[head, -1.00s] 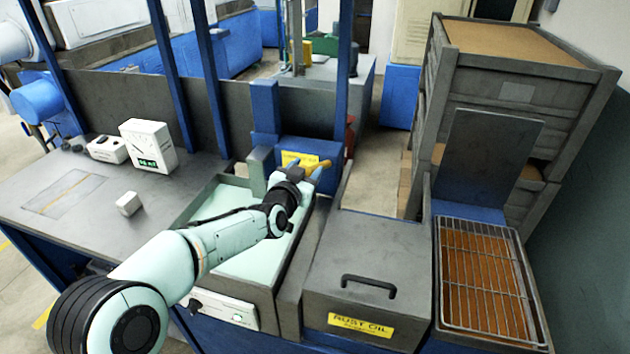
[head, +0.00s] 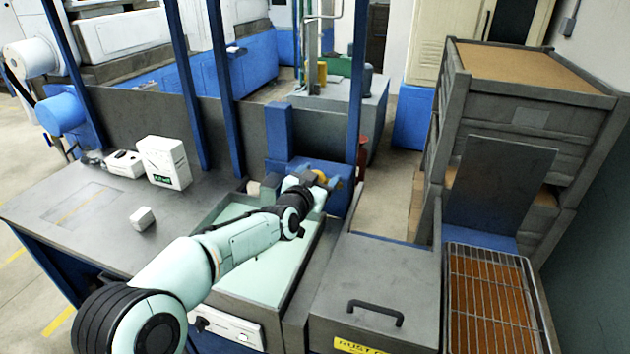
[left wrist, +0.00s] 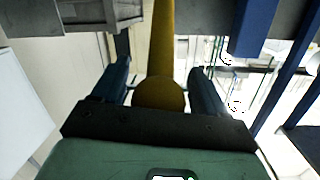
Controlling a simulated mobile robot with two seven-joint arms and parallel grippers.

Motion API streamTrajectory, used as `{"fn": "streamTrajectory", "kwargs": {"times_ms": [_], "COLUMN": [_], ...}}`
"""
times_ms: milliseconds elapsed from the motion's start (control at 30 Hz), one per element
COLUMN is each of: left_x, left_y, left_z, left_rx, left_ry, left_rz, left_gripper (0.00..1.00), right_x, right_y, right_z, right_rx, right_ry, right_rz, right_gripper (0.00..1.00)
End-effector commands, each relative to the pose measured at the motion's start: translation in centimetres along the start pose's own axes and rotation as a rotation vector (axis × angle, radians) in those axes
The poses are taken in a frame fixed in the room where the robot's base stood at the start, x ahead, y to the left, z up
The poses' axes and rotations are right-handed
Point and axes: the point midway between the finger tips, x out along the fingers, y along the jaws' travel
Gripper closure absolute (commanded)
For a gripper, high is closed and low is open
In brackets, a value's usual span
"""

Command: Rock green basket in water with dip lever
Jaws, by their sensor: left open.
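The dip lever has a yellow rod and round knob (left wrist: 160,93). In the left wrist view the knob sits between the two dark fingers of my left gripper (left wrist: 158,88), which is open around it with small gaps showing. In the head view the yellow lever end (head: 321,176) shows at the tip of my left gripper (head: 312,181), by a blue housing at the back of the tank. The tank (head: 322,250) holds pale green water (head: 262,262). I cannot make out the green basket; my left arm covers part of the tank. My right gripper is not in view.
A lidded grey box (head: 375,270) marked rust oil stands right of the tank. A wire rack (head: 490,300) is further right. A white gauge box (head: 165,162) and a small white block (head: 142,218) are on the left bench. Blue posts (head: 357,80) rise behind the tank.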

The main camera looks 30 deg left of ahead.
Motion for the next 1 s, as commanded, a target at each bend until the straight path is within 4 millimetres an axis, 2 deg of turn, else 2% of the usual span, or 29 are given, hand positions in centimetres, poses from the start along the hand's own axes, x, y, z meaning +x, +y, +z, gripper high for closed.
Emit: {"fn": "streamTrajectory", "kwargs": {"times_ms": [167, 400, 600, 800, 1000], "left_x": [-2.0, -7.4, -11.2, -13.1, -13.3], "left_y": [0.0, -0.1, -0.1, -0.1, -0.1], "left_z": [0.0, 0.0, 0.1, 0.1, 0.1], "left_rx": [-0.002, -0.003, 0.000, 0.000, 0.000], "left_ry": [0.002, 0.002, 0.001, 0.000, 0.000], "left_rz": [0.000, -0.002, -0.002, -0.002, 0.000], "left_gripper": [0.27, 0.27, 0.27, 0.27, 0.27], "right_x": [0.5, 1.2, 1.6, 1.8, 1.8], "right_y": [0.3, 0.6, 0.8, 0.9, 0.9], "right_z": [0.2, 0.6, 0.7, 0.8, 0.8], "right_rx": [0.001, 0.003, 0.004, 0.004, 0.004], "right_ry": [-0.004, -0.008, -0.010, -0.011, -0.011], "right_rz": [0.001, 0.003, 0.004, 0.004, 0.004], "right_gripper": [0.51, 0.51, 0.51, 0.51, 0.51]}}
